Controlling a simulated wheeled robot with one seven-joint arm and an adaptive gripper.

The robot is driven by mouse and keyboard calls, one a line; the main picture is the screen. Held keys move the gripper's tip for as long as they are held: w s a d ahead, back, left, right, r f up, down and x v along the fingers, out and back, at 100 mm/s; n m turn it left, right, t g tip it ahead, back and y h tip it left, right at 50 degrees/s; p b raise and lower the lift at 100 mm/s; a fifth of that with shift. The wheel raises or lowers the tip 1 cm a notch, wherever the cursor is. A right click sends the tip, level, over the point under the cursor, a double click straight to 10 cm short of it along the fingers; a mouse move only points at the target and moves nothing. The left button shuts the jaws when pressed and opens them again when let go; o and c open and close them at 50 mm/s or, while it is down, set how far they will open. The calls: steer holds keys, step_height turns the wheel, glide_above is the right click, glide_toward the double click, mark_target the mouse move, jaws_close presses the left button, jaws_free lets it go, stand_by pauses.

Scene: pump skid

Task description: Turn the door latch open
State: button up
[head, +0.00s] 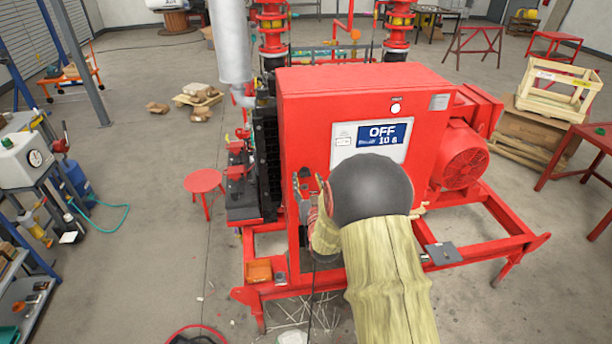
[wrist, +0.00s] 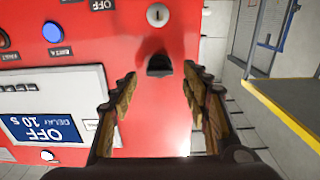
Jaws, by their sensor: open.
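The red cabinet door (head: 300,120) carries a white and blue "OFF 10 s" panel (head: 372,137). In the wrist view, a small black latch (wrist: 159,65) sits on the red door face (wrist: 172,110), below a round key lock (wrist: 158,15). My gripper (wrist: 159,78) is open, its two brown-padded fingers on either side of the latch in the picture. I see nothing held, and I cannot tell how far the fingertips stand from the door.
A blue button (wrist: 52,33) is left of the latch. The cabinet stands on a red skid frame (head: 470,250) beside a red motor (head: 460,155). A small red stool (head: 203,182) stands left.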

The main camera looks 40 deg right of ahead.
steer(key=shift+x, duration=1.15)
steer(key=shift+c, duration=0.7)
steer(key=c, duration=1)
